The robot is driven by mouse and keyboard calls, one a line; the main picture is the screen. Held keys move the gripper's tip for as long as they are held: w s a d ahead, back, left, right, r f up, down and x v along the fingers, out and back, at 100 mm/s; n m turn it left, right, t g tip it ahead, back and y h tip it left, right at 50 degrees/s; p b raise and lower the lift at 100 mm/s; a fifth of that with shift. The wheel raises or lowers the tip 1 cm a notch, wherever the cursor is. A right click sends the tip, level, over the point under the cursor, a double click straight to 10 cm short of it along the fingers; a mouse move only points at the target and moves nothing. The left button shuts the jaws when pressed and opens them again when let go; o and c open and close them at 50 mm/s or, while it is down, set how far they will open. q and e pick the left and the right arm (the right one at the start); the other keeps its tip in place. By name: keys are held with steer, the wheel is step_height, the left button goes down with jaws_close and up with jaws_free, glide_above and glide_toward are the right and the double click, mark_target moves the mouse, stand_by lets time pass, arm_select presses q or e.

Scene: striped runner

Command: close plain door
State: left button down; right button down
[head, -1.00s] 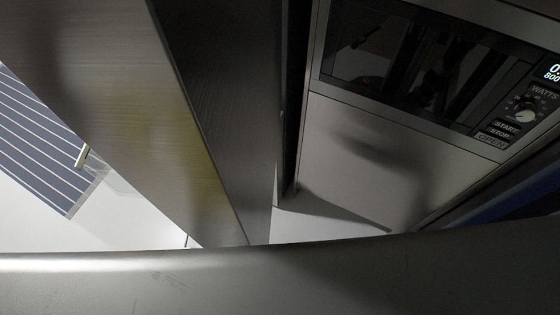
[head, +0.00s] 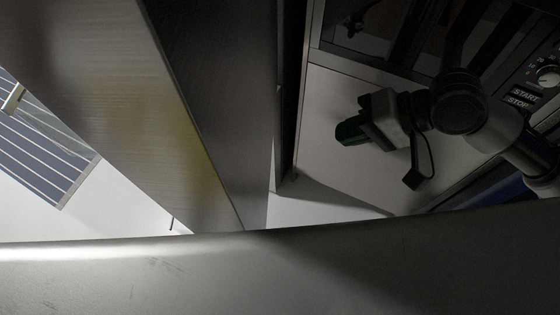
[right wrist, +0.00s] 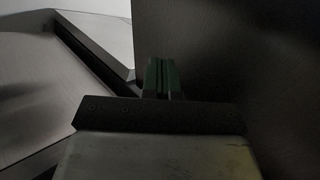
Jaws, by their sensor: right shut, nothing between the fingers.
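The plain door appears to be the large brushed-metal panel (head: 110,90) running from the top left to the lower middle of the head view; a darker face (head: 215,90) adjoins it on the right. It stands out at an angle from the cabinet front. My right gripper (head: 348,132) is to the right of the panel, pointing left, with a visible gap in the picture. Its green fingertips are together and empty, also in the right wrist view (right wrist: 162,76). There, a dark flat panel (right wrist: 235,45) fills the right side behind the fingers. My left gripper is not in view.
A microwave with a dial (head: 547,76) is at the upper right, partly behind my right arm. A striped runner (head: 45,145) lies on the pale floor (head: 110,210) at the left. A small bar (head: 12,98) shows over the runner. My own grey body fills the bottom.

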steer(key=s, duration=0.3)
steer(key=p, duration=0.2)
glide_toward(266, 165)
steer(key=shift+g, duration=0.4)
steer(key=a+f, duration=0.1)
steer(key=w+a+f, duration=0.1)
steer(key=f, duration=0.1)
steer(key=a+f, duration=0.1)
steer(key=f, duration=0.1)
steer(key=shift+w+a+f, duration=0.1)
steer(key=shift+w+a, duration=0.15)
steer(key=shift+w+a+f, duration=0.1)
steer(key=shift+a+f, duration=0.05)
steer(key=shift+a, duration=0.5)
